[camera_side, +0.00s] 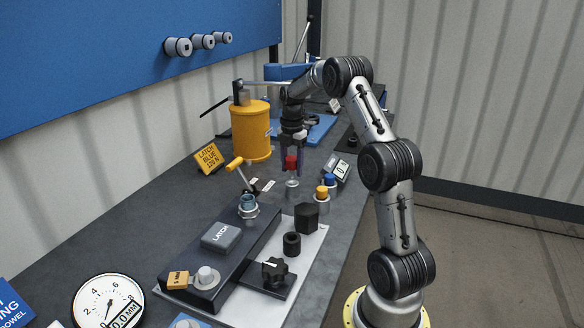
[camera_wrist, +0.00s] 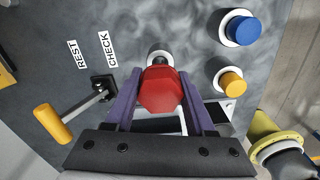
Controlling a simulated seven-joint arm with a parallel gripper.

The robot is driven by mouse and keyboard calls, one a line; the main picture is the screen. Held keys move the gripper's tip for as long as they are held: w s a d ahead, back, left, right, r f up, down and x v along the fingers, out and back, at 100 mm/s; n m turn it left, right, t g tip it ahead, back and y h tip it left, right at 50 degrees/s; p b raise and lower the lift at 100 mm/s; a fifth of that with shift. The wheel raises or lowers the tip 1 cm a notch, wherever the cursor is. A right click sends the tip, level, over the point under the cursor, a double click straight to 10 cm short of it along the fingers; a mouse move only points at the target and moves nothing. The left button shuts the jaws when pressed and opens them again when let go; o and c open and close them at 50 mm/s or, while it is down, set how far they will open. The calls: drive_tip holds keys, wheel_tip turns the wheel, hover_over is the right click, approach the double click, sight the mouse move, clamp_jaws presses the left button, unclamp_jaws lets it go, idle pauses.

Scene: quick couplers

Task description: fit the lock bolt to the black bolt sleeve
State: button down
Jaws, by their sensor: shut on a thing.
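My gripper (camera_side: 293,158) points down over the middle of the bench, its purple fingers shut on a red-headed bolt (camera_side: 291,163), which I take to be the lock bolt. In the wrist view the red faceted head (camera_wrist: 161,90) sits between the two fingers. A pale stem shows below the head in the side view, above a light round holder (camera_side: 292,193); I cannot tell whether the stem is clear of it. A black, open-topped ring (camera_side: 292,243), likely the black bolt sleeve, stands upright on the pale plate (camera_side: 312,262), nearer the side camera than my gripper.
Blue-topped (camera_side: 330,181) and yellow-topped (camera_side: 322,192) pieces stand right of the held bolt. A black hexagonal block (camera_side: 306,216) and a black knob (camera_side: 275,270) flank the ring. The dark LATCH housing (camera_side: 220,237) lies left. A yellow cylinder (camera_side: 251,131) and lever (camera_wrist: 52,123) stand near my gripper.

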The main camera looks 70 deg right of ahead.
sight(292, 159)
drive_tip(key=shift+r, duration=2)
